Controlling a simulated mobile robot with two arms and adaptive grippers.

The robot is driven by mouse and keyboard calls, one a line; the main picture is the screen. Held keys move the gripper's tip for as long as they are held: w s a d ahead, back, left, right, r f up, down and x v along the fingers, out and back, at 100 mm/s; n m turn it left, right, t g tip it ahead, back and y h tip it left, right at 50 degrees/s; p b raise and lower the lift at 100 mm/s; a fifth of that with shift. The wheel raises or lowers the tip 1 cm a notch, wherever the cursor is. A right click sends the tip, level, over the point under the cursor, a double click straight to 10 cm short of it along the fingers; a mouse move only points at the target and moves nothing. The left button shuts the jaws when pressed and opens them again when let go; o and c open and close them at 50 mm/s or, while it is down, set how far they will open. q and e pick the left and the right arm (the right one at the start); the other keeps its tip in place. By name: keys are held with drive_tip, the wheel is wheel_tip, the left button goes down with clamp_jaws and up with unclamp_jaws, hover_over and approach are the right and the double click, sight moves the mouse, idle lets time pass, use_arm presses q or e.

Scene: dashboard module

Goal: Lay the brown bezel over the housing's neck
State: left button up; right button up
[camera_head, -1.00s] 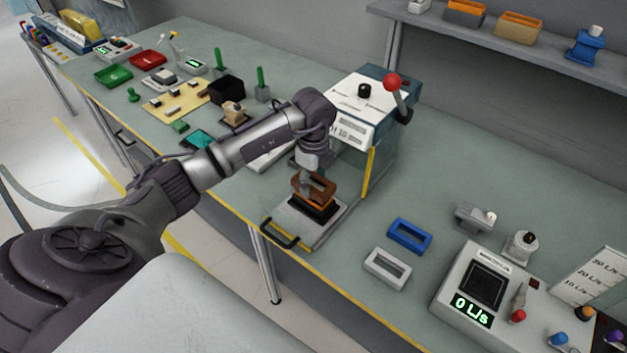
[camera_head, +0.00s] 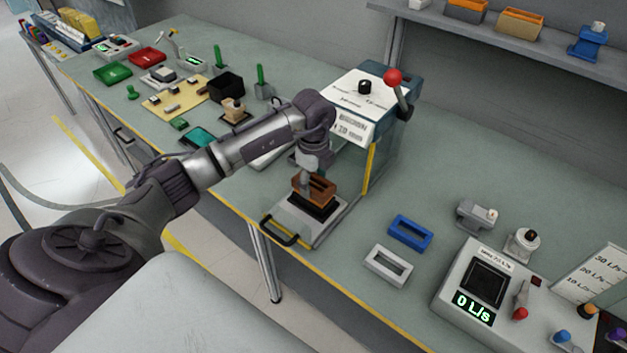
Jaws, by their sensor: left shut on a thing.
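The brown bezel (camera_head: 322,188) is a small rectangular frame, at the middle of the head view. My left gripper (camera_head: 306,188) is shut on its left side. The bezel is over the black housing (camera_head: 314,208), which sits on a light grey sliding plate (camera_head: 296,219) with a black handle. The housing's neck is hidden under the bezel and gripper. Whether the bezel touches the housing, I cannot tell. My right gripper is not in view.
A press-like station (camera_head: 362,105) with a red-knobbed lever (camera_head: 394,77) stands just behind the plate. A blue bezel (camera_head: 410,232) and a white bezel (camera_head: 388,265) lie on the table to the right. A control box (camera_head: 478,285) stands further right.

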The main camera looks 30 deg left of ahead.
use_arm(q)
drive_tip(key=shift+f+b, duration=0.35)
drive_tip(key=shift+f, duration=0.25)
drive_tip(key=o, duration=1.1)
drive_tip(key=shift+r, duration=0.2)
wheel_tip(320, 180, up, 12)
drive_tip(key=shift+f, duration=0.15)
